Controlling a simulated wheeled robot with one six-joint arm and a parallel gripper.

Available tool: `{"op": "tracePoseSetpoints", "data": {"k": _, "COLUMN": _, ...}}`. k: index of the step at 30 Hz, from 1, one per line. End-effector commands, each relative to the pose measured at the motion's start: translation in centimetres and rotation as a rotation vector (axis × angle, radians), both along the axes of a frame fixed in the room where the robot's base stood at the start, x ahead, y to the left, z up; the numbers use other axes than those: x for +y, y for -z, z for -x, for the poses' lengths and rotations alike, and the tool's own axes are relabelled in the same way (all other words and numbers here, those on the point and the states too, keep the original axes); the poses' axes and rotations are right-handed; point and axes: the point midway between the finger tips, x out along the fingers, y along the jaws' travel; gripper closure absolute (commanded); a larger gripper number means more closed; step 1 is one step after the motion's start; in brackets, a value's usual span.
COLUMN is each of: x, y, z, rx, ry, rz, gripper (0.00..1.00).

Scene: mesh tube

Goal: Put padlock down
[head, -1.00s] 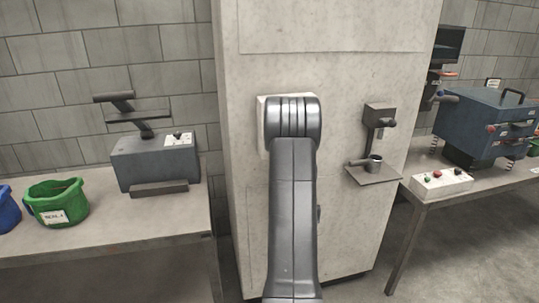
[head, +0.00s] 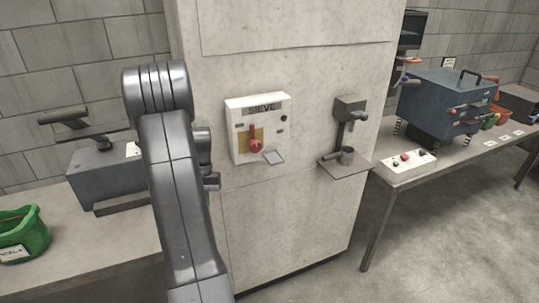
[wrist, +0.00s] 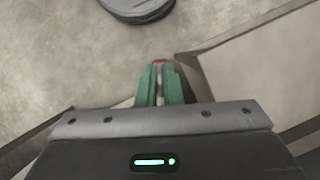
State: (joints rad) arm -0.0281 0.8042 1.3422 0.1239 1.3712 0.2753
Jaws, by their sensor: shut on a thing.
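My gripper (wrist: 160,86) shows in the wrist view with its two green fingers close together. It is shut on a small reddish thing, the padlock (wrist: 159,62), of which only a little shows between the fingertips. The fingers hide the rest of it. Pale floor lies beyond the fingertips, with no surface touching the padlock there. In the head view my arm covers the left middle, and neither the gripper nor the padlock can be seen.
A white SIEVE switch box (head: 275,104) with a red handle (head: 255,140) is on the concrete pillar (head: 290,220). Right of it is a bracket with a small shelf (head: 334,168) and cup. Tables stand left (head: 100,258) and right (head: 400,178).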

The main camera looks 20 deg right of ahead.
Motion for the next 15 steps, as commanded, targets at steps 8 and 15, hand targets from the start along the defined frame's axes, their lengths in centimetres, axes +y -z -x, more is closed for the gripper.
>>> {"op": "tracePoseSetpoints", "data": {"k": 8, "x": -5.6, "y": -9.9, "z": 1.9, "rx": -0.011, "ry": 0.588, "rz": -0.003, "gripper": 1.0}}
{"op": "tracePoseSetpoints", "data": {"k": 15, "x": -10.6, "y": -19.4, "z": 3.8, "rx": -0.012, "ry": 1.164, "rz": -0.005, "gripper": 1.0}}
